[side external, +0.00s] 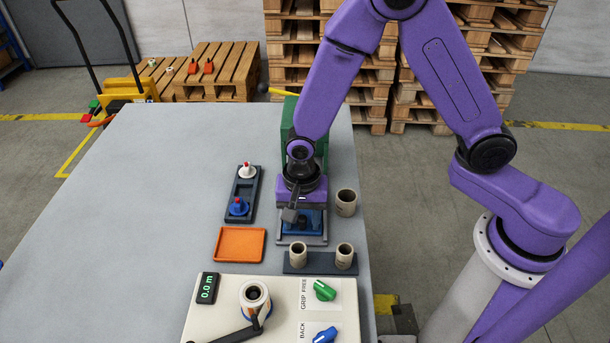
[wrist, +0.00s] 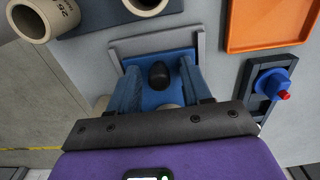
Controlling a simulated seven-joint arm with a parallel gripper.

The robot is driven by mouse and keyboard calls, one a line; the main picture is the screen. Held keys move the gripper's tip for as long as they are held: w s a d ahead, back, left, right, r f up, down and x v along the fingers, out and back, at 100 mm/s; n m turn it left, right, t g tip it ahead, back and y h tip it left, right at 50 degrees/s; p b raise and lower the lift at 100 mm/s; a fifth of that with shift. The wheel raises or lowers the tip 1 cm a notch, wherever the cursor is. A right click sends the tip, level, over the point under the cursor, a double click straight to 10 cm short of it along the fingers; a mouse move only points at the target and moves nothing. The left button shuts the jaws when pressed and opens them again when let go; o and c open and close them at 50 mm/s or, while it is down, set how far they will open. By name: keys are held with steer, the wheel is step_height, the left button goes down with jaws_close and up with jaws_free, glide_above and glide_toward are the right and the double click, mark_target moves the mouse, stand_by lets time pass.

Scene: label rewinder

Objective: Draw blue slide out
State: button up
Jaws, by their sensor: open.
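The blue slide (side external: 312,222) sits in a grey frame (side external: 302,241) on the table, below my gripper (side external: 292,212). In the wrist view the blue slide (wrist: 146,62) carries a black rounded knob (wrist: 158,76). My gripper (wrist: 160,80) is open, with one blue-grey finger on each side of the knob. I cannot tell whether either finger touches it. The near part of the slide is partly hidden by my gripper's body.
An orange tray (side external: 239,244), a dark holder (side external: 239,208) with a white and a blue piece, and cardboard cores (side external: 346,203) stand close by. A white control panel (side external: 285,300) with a crank and knobs is in front. The table's left side is clear.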

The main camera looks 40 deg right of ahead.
steer(key=shift+r, duration=3.45)
steer(key=shift+r, duration=0.1)
steer(key=shift+s+d+r, duration=0.15)
steer(key=s+d+r+n, duration=0.5)
steer(key=s+d+n, duration=0.2)
steer(key=s+n, duration=0.2)
steer(key=s+d+r+n, duration=0.4)
steer(key=s+d+n, duration=0.3)
steer(key=s+n, duration=0.3)
steer(key=n, duration=0.2)
steer(key=shift+r+n, duration=0.3)
steer(key=shift+r, duration=0.05)
